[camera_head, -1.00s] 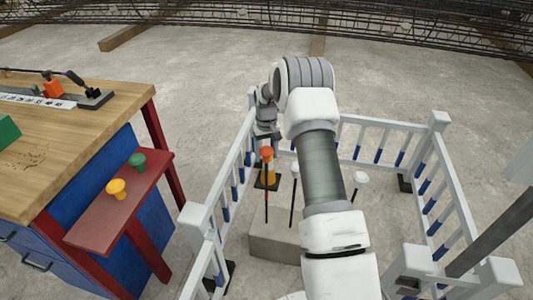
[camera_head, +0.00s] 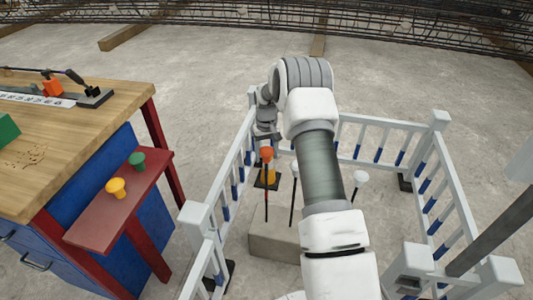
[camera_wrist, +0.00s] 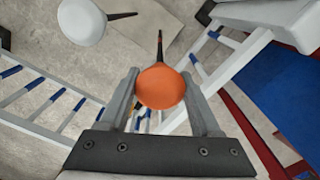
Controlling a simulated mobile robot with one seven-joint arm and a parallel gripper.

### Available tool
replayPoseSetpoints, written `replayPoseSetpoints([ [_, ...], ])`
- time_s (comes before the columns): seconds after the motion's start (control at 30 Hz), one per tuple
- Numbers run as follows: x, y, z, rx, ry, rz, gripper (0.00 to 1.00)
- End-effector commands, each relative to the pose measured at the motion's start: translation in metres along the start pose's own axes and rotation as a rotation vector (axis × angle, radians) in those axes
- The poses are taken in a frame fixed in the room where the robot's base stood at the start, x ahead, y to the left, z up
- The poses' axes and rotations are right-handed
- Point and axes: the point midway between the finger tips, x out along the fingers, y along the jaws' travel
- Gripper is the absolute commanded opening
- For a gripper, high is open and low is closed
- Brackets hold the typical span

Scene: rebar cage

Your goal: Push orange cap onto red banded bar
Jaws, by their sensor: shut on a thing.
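The orange cap (camera_head: 266,153) is at the top end of the leftmost upright dark bar (camera_head: 266,205), and the two line up. How far the cap is down on the bar cannot be told. My gripper (camera_wrist: 160,92) is shut on the orange cap, with one finger on each side of it. In the wrist view the cap (camera_wrist: 160,88) fills the gap between the fingers. The bar (camera_wrist: 160,46) shows beyond it, with a small reddish patch. In the head view my arm hides part of the bars' surroundings.
Two other bars with white caps stand nearby, one in the middle (camera_head: 294,168) and one at right (camera_head: 360,178). The bars rise from a concrete block (camera_head: 270,247). White railings (camera_head: 432,190) surround them. A cone stands behind. Yellow (camera_head: 116,187) and green (camera_head: 137,161) caps sit on a red shelf.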

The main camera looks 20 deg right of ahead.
Motion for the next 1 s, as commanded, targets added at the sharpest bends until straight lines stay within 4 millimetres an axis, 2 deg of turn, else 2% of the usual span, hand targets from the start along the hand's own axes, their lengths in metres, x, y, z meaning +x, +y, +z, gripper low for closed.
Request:
replayPoseSetpoints([
  [1.0,0.026,0.0,0.0,0.0,0.0,0.0,0.12],
])
